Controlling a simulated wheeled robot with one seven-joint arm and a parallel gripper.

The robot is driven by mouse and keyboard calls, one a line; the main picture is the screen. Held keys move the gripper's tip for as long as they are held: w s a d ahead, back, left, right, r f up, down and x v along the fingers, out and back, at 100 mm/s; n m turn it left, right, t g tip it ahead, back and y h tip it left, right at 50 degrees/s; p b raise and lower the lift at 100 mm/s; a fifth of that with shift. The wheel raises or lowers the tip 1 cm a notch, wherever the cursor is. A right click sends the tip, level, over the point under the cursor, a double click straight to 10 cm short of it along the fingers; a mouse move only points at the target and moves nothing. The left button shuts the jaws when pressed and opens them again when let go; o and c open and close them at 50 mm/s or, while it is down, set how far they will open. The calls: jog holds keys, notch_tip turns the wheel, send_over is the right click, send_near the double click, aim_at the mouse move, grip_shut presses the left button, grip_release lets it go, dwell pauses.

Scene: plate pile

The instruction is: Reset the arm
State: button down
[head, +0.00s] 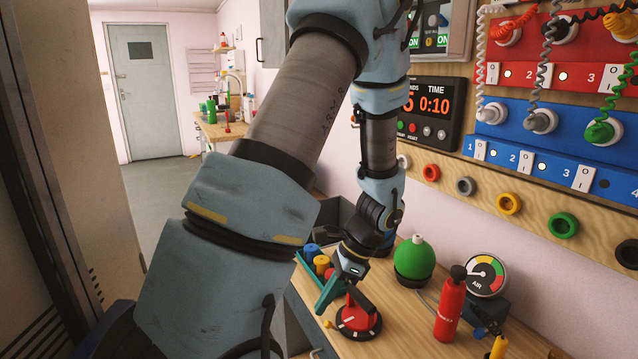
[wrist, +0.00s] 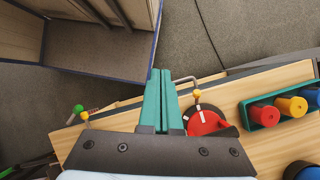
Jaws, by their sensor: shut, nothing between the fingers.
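My gripper (head: 324,303) has teal fingers and points down over the left part of the wooden workbench (head: 405,330) in the head view. In the wrist view the two fingers of my gripper (wrist: 160,74) lie side by side, closed together with nothing between them. A red dial with a dark round base (head: 352,322) is just beside the fingers in the head view. The dial also shows right of the fingers in the wrist view (wrist: 204,122). I cannot tell whether the fingers touch anything. My arm hides part of the bench and wall.
A red bottle (head: 451,308), a green round bulb (head: 414,259) and an air gauge (head: 486,276) stand right of my gripper. Coloured cylinders sit in a teal tray (wrist: 249,114). A panel of switches and sockets (head: 560,130) covers the wall. Open floor (wrist: 215,35) lies beyond the bench edge.

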jog(key=a+r+n+t+h, duration=0.1)
jog(key=a+r+n, duration=0.3)
jog(key=n, duration=0.4)
jog(key=s+a+r+n+t+h, duration=0.1)
jog(key=a+r+n+h, duration=0.2)
jog(key=r+n, duration=0.4)
jog(key=shift+s+a+n+t+h, duration=0.2)
jog(key=shift+a+n+t+h, duration=0.25)
jog(key=shift+h, duration=0.35)
